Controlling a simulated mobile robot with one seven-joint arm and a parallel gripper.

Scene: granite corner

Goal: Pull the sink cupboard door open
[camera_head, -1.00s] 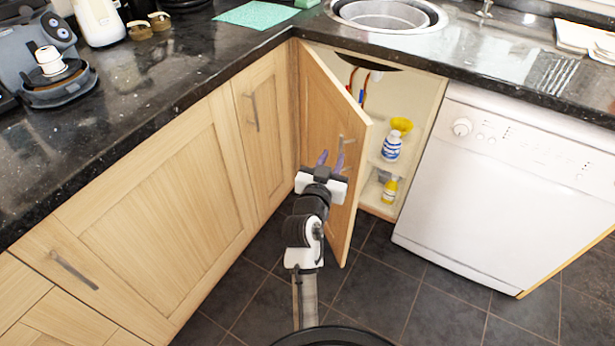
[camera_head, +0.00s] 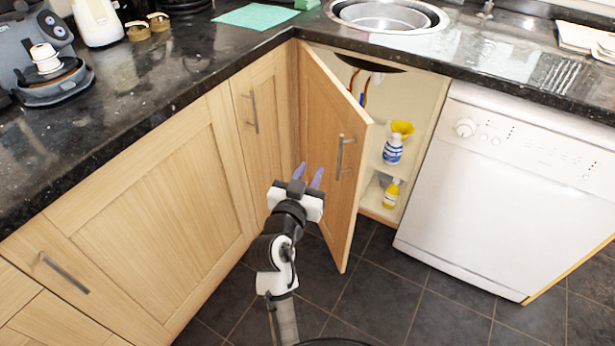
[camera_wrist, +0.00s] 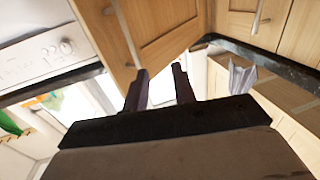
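The sink cupboard door (camera_head: 328,160) is light wood and stands wide open, swung out from the corner beneath the sink. Its metal bar handle (camera_head: 340,157) is on the door face near its free edge. My gripper (camera_head: 309,174) is in front of the door face, left of and below the handle, with its two purple fingers apart and nothing between them. The wrist view also shows the spread fingers (camera_wrist: 160,86) with the wooden door (camera_wrist: 150,30) beyond them. The handle is clear of the fingers in the head view.
Inside the cupboard are a blue-and-white bottle (camera_head: 393,149), a yellow bottle (camera_head: 391,193) and a yellow item (camera_head: 403,128). A white dishwasher (camera_head: 500,190) stands to the right. Closed cupboards (camera_head: 150,220) line the left. Dark tiled floor (camera_head: 390,290) is open below the door.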

